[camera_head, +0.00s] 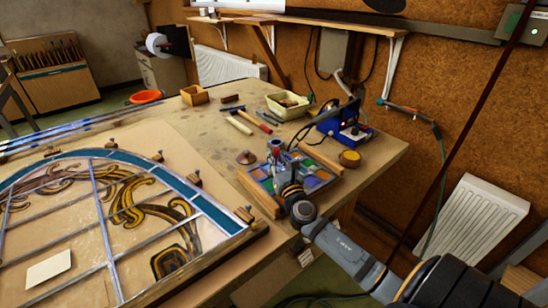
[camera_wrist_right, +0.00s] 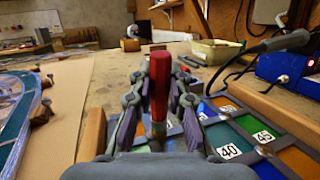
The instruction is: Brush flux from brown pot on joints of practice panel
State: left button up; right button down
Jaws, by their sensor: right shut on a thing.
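The practice panel (camera_head: 263,180), with coloured numbered panes between grey strips, lies on the bench; it also shows in the right wrist view (camera_wrist_right: 265,150). My right gripper (camera_head: 277,158) is over the panel. In the right wrist view its fingers (camera_wrist_right: 158,105) are shut on an upright red-handled tool, probably the brush (camera_wrist_right: 160,75). A small round brownish pot (camera_head: 349,159) with a yellowish top stands right of the panel. My left gripper is not in view.
Wooden battens (camera_head: 259,195) edge the panel. A blue soldering station (camera_head: 346,125), a cream tray (camera_head: 288,105) and hammers (camera_head: 240,124) stand or lie behind. A large leaded window (camera_head: 110,215) fills the left bench. A small brown cone-like thing (camera_head: 246,157) sits beside the panel.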

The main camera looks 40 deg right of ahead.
jog(key=shift+a, duration=0.1)
jog(key=shift+a, duration=0.95)
jog(key=shift+d, duration=0.1)
jog(key=shift+d, duration=0.9)
jog(key=shift+a, duration=0.1)
jog(key=shift+a+p, duration=0.3)
jog(key=shift+a, duration=0.6)
jog(key=shift+d, duration=0.1)
